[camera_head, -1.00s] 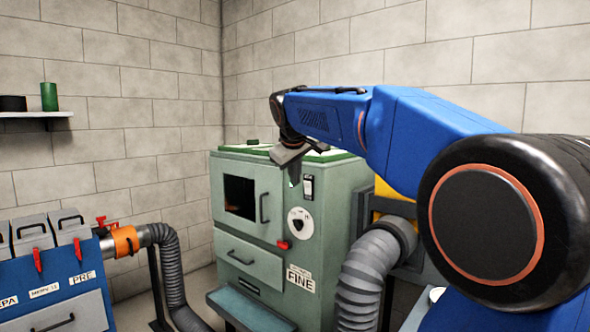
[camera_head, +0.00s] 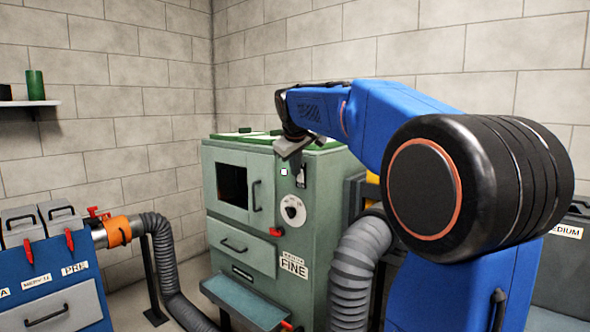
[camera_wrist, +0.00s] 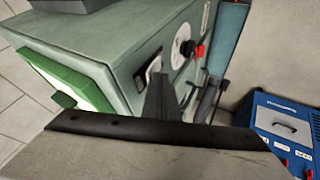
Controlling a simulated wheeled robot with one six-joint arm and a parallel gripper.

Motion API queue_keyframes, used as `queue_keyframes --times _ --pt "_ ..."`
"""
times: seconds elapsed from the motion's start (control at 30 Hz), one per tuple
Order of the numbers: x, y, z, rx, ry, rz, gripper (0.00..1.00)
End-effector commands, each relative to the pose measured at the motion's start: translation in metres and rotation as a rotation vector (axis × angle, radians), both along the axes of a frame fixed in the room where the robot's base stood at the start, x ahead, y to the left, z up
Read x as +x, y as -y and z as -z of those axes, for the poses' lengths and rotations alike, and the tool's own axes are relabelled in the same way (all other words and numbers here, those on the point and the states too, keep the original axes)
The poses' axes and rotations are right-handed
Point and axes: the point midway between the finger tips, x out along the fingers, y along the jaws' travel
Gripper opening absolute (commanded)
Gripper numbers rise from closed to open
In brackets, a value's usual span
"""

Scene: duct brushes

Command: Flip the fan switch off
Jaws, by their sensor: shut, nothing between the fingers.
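The fan switch is a small dark plate with a pale part (camera_wrist: 154,66) on the green cabinet's front, above a round white dial (camera_head: 292,210). The switch's position is too small to read.
The green cabinet (camera_head: 240,262) has a windowed door, a red knob (camera_head: 276,232) and a green-edged top (camera_wrist: 72,82). A grey hose (camera_head: 352,275) stands to its right. A blue unit (camera_head: 88,292) with another hose stands left.

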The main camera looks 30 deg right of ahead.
Motion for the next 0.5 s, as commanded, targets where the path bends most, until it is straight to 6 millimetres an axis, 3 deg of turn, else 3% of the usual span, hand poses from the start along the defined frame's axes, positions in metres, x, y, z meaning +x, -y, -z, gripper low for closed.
queue_keyframes --times 0.5 --pt "0.0019 0.0043 -0.0052 0.0 0.0 0.0 0.0"
